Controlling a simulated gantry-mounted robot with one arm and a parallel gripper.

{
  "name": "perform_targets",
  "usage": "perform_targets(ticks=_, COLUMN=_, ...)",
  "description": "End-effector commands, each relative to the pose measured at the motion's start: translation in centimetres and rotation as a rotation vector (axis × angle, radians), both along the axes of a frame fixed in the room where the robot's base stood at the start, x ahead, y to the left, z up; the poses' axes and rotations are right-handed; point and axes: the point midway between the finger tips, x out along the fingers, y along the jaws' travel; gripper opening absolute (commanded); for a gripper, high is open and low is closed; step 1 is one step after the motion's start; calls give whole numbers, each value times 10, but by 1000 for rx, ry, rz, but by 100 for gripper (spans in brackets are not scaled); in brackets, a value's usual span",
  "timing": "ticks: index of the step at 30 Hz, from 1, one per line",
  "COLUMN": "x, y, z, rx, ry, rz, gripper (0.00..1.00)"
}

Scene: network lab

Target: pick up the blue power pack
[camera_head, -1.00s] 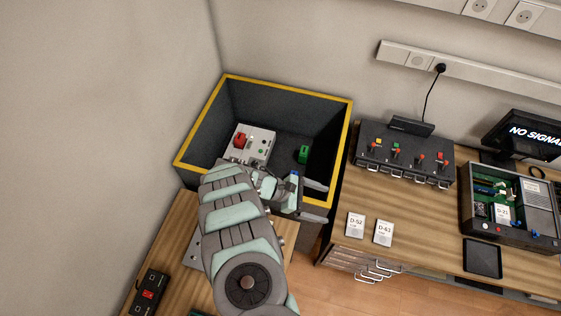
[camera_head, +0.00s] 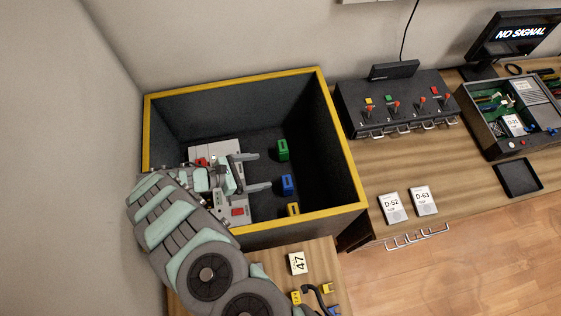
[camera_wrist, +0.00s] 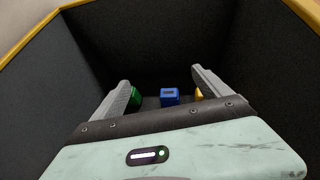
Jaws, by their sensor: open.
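The blue power pack (camera_head: 287,184) stands on the floor of the dark bin with a yellow rim (camera_head: 355,180). In the wrist view the blue power pack (camera_wrist: 170,97) shows between my two fingers, farther off than the fingertips. My gripper (camera_head: 258,171) is open and empty inside the bin opening, to the left of the blue pack and apart from it. In the wrist view my gripper (camera_wrist: 160,80) has its fingers spread wide.
A green pack (camera_head: 282,150) and a yellow pack (camera_head: 293,209) stand on either side of the blue one. A grey device with red parts (camera_head: 229,148) lies at the bin's left, partly behind my arm. The bin walls are high. A switch box (camera_head: 392,104) stands outside to the right.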

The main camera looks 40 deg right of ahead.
Motion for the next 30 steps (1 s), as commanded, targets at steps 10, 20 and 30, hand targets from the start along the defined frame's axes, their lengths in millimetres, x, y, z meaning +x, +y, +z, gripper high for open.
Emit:
perform_targets(ticks=10, x=0, y=0, z=-136, rx=0, ry=0, rz=0, gripper=88)
perform_targets(ticks=20, x=-2, y=-6, z=-160, rx=0, ry=0, rz=-1, gripper=88)
perform_targets(ticks=30, x=-18, y=-45, z=-181, rx=-1, ry=2, rz=-3, gripper=88)
